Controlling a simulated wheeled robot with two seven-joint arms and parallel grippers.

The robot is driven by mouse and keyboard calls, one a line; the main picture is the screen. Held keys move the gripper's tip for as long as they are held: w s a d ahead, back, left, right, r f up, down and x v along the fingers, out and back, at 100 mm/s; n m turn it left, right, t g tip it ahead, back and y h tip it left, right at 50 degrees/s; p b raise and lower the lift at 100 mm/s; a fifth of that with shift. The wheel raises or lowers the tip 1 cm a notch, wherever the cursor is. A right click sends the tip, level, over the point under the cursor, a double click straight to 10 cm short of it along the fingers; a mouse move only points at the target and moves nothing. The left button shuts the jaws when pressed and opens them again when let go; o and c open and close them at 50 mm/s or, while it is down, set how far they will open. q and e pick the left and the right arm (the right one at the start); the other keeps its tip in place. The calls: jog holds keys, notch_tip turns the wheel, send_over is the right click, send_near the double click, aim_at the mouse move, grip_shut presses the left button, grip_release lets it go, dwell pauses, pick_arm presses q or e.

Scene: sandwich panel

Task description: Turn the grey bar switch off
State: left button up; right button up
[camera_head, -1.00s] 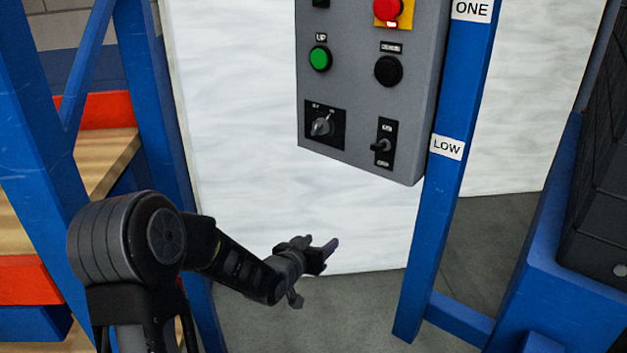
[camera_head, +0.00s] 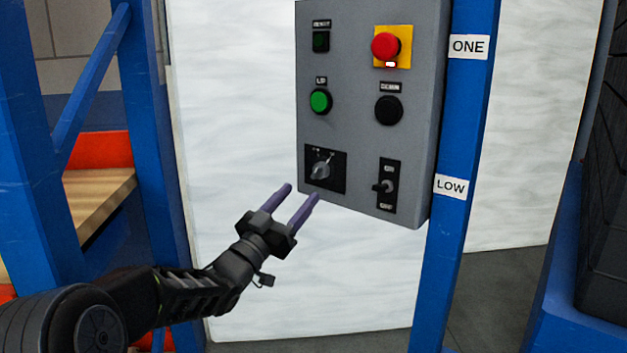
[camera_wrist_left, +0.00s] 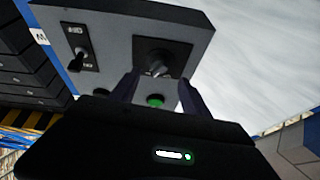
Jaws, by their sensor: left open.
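The grey bar switch (camera_head: 320,169) is a rotary knob on a black square plate at the lower left of the grey control panel (camera_head: 350,140). Its bar is tilted, with its upper end to the right. In the left wrist view the grey bar switch (camera_wrist_left: 158,68) lies ahead, between the fingers. My left gripper (camera_head: 300,191) is open and empty, its purple fingers pointing up and right just below and left of the switch. It also shows in the left wrist view (camera_wrist_left: 158,78). No contact with the switch is clear. My right gripper is out of view.
A toggle switch (camera_head: 383,186) marked ON and OFF sits right of the bar switch. Above are a green button (camera_head: 320,101), a black button (camera_head: 388,109) and a red emergency button (camera_head: 386,46). A blue post (camera_head: 447,230) stands beside the panel; blue shelving is left.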

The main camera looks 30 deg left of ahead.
aim_at(315, 177)
pick_arm(q)
jog(key=x, duration=0.6)
jog(key=shift+w+r, duration=0.1)
jog(key=shift+w, duration=0.3)
jog(key=shift+c, duration=0.3)
grip_shut()
